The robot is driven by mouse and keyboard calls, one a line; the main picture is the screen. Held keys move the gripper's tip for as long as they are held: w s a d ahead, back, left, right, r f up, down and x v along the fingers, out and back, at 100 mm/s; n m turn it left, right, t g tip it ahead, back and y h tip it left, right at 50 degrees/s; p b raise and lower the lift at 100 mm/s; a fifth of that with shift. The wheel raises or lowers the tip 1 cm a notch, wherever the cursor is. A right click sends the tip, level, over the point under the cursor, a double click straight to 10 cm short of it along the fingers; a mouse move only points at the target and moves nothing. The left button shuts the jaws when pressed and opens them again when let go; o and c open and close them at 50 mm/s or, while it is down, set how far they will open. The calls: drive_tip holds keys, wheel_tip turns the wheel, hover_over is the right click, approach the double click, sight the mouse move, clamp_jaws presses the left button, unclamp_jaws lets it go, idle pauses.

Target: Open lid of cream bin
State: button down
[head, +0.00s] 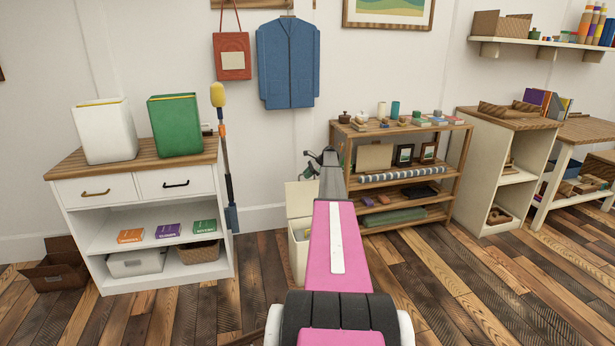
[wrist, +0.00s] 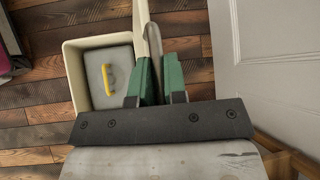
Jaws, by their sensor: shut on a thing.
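The cream bin (head: 297,262) stands on the floor, partly hidden behind my pink arm in the head view. Its lid (head: 299,197) is raised and stands steeply up at the back. In the wrist view the bin (wrist: 72,68) is open from above, and the lid (wrist: 140,14) shows nearly edge-on. A grey block with a yellow handle (wrist: 108,79) shows inside the bin.
A wooden shelf unit (head: 400,185) with goods stands right of the bin. A white cabinet (head: 150,205) stands to the left, with a yellow-topped pole (head: 225,150) beside it. The wall is close behind.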

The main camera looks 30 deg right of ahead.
drive_tip(key=c, duration=1.2)
unclamp_jaws()
drive_tip(key=shift+o, duration=0.2)
drive_tip(key=v, duration=1)
drive_tip(key=shift+d+r, duration=0.2)
drive_tip(key=shift+r, duration=0.1)
